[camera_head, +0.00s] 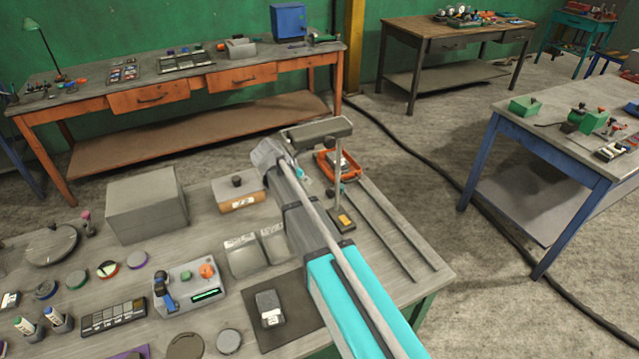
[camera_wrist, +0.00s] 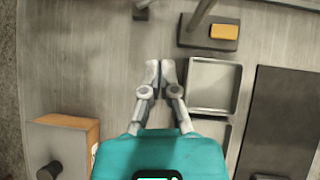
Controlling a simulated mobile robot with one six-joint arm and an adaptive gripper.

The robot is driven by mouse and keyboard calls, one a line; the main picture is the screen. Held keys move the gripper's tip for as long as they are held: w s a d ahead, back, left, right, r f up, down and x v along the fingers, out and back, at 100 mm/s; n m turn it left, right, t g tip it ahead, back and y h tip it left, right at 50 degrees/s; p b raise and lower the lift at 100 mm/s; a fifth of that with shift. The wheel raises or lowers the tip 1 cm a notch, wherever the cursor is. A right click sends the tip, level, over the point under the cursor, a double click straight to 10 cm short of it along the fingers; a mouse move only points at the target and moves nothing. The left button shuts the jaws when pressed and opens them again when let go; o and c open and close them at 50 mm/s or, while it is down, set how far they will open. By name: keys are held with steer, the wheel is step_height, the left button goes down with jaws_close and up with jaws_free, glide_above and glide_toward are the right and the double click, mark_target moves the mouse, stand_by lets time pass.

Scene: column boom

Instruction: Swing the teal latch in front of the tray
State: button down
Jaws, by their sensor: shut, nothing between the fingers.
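My gripper (camera_wrist: 158,72) is shut and empty above the bench in the wrist view, its fingertips beside a shallow grey tray (camera_wrist: 190,86). In the head view my arm hides the fingers. An orange tray (camera_head: 325,167) with a grey item in it sits at the back right of the bench. A small teal patch (camera_head: 300,173) shows near it, against my arm; I cannot tell whether it is the latch. A small dark-ended part (camera_wrist: 141,12) at the top of the wrist view is cut off, and no teal shows on it.
A post with a horizontal boom (camera_head: 315,131) rises from a dark base with a yellow block (camera_wrist: 224,31). A knobbed wooden block (camera_head: 238,196) and a large grey box (camera_head: 146,206) stand left of my arm. Two rails (camera_head: 395,228) run along the right.

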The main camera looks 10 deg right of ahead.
steer(key=shift+b+x, duration=3.85)
steer(key=shift+x, duration=1.2)
steer(key=shift+w+d+f, duration=0.1)
steer(key=shift+w+d, duration=0.15)
steer(key=shift+d, duration=0.35)
steer(key=shift+w+d+f, duration=0.1)
steer(key=shift+w+d, duration=0.2)
steer(key=shift+d, duration=0.25)
steer(key=shift+w+d, duration=0.25)
steer(key=shift+d, duration=0.35)
steer(key=shift+a, duration=0.15)
